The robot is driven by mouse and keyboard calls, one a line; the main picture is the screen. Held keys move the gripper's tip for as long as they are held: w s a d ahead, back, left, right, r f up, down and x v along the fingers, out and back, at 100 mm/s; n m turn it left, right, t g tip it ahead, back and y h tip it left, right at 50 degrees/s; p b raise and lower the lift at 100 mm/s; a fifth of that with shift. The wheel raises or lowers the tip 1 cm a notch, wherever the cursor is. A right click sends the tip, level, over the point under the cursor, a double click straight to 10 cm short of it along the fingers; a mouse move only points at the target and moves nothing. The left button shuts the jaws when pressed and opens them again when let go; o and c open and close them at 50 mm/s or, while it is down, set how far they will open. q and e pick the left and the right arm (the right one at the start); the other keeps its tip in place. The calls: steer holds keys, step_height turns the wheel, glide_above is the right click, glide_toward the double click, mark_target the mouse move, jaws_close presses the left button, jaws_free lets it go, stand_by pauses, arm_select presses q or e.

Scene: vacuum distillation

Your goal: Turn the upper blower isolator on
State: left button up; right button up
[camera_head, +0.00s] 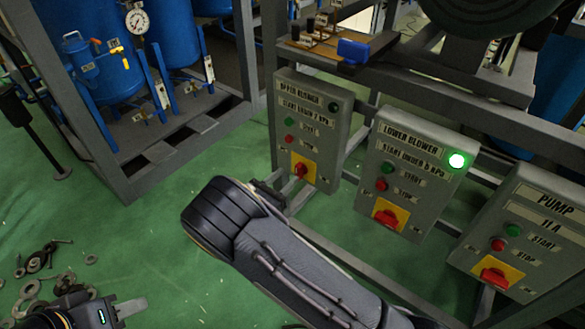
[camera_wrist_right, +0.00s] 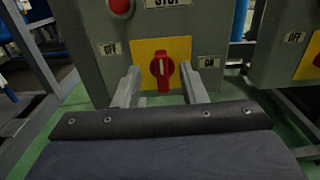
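The upper blower box (camera_head: 309,130) is the grey panel at the left of the row, with a dark lamp. Its isolator (camera_head: 299,171) is a red knob on a yellow plate low on the panel. In the right wrist view the red isolator knob (camera_wrist_right: 162,72) stands upright between an OFF label on the left and an ON label on the right. My right gripper (camera_wrist_right: 166,82) is open, with one finger on each side of the knob and visible gaps. In the head view my right arm partly hides this gripper (camera_head: 287,190). My left gripper (camera_head: 128,308) is at the bottom left, its fingers unclear.
The lower blower box (camera_head: 408,180) has a lit green lamp, and the pump box (camera_head: 525,235) stands at the right. A metal frame surrounds the boxes. Blue tanks (camera_head: 105,65) stand at the left. Loose washers and bolts (camera_head: 35,265) lie on the green floor.

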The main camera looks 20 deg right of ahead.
mark_target(296, 168)
steer(key=x, duration=0.5)
steer(key=shift+w+d, duration=0.1)
steer(key=shift+d, duration=0.05)
jaws_close()
